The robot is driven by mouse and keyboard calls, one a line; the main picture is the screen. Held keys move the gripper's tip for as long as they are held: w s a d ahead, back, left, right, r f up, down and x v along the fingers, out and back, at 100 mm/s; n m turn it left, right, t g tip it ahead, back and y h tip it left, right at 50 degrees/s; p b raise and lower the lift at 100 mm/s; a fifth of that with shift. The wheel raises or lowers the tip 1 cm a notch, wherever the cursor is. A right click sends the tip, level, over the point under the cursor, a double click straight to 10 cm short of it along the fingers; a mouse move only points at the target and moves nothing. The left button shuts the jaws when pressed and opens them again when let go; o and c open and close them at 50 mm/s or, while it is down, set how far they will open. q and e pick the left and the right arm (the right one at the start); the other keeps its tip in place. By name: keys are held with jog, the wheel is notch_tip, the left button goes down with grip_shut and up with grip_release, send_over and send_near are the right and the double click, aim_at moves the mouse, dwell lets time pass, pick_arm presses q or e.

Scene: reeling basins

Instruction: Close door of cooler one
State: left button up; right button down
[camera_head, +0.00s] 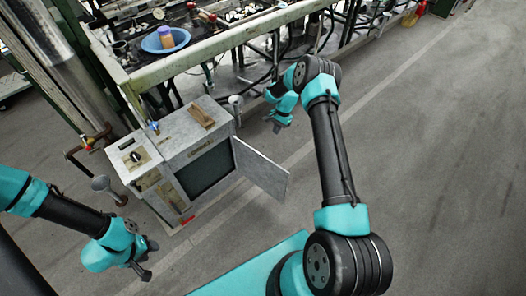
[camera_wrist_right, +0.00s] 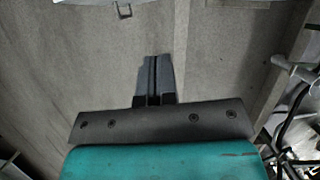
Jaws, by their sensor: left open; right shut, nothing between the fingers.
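The cooler (camera_head: 183,134) is a speckled grey metal box at the left of the middle in the head view, with a dark front opening. Its flat grey door (camera_head: 262,172) stands swung open to the right, hinged at the box's right front edge. My right gripper (camera_head: 277,127) is shut and empty, beyond and above the door in the picture, apart from it. Its closed fingers also show in the right wrist view (camera_wrist_right: 155,80), before a plain grey surface that I cannot identify for sure. My left gripper (camera_head: 150,260) is open and empty, low in front of the cooler's left part.
A long worn bench (camera_head: 205,47) with machinery runs behind the cooler, carrying a blue basin (camera_head: 165,41). A small brown block (camera_head: 201,115) lies on the cooler's top. A pipe with a red valve (camera_head: 88,142) stands at its left. Open floor (camera_head: 450,180) lies to the right.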

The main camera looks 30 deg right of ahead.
send_near(264, 159)
notch_tip(264, 159, down, 5)
jog(key=w+d, duration=0.2)
jog(key=d, duration=0.1)
jog(key=shift+s+a+f, duration=0.1)
jog(key=shift+s+a, duration=0.2)
jog(key=shift+a, duration=0.35)
jog(key=shift+s+a+f, duration=0.1)
jog(key=shift+s+a, duration=0.2)
jog(key=shift+a, duration=0.4)
jog(key=shift+s+a+f, duration=0.1)
jog(key=shift+s+a, duration=0.2)
jog(key=shift+a, duration=0.35)
jog(key=shift+a, duration=0.1)
